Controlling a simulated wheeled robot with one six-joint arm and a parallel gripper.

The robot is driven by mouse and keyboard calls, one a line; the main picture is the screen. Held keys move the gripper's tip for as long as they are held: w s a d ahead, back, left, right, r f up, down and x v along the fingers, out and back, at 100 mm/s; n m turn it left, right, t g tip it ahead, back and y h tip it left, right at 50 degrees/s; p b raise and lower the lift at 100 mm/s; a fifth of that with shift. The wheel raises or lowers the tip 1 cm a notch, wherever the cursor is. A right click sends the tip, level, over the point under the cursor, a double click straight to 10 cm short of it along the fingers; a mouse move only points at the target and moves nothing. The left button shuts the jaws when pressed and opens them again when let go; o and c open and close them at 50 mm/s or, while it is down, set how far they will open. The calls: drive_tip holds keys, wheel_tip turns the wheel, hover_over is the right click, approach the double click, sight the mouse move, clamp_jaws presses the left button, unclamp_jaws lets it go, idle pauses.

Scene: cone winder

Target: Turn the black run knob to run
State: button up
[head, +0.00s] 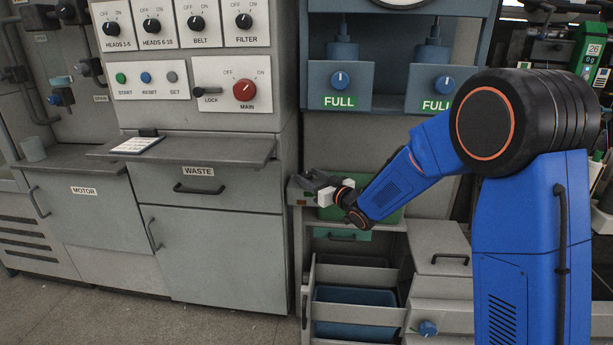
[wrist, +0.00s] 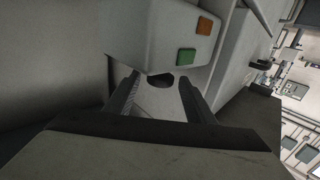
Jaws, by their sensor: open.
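In the wrist view a small dark round knob (wrist: 160,83) shows at the lower edge of a pale box (wrist: 165,45). No label on it can be read, so I cannot confirm that it is the run knob. My gripper (wrist: 159,78) is open, with one finger on each side of this knob in the picture. I see no contact, and cannot tell how deep the knob sits between the fingers. In the head view my gripper (head: 309,186) is right of the waste cabinet, at about the height of its drawer; the small knob cannot be made out there.
The pale box carries an orange button (wrist: 205,26) and a green button (wrist: 187,56). In the head view a control panel (head: 215,75) with several black knobs and a red main knob (head: 244,90) stands up left of my gripper. A grey shelf (head: 225,150) juts out below it.

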drive_tip(key=shift+x, duration=0.95)
drive_tip(key=c, duration=1)
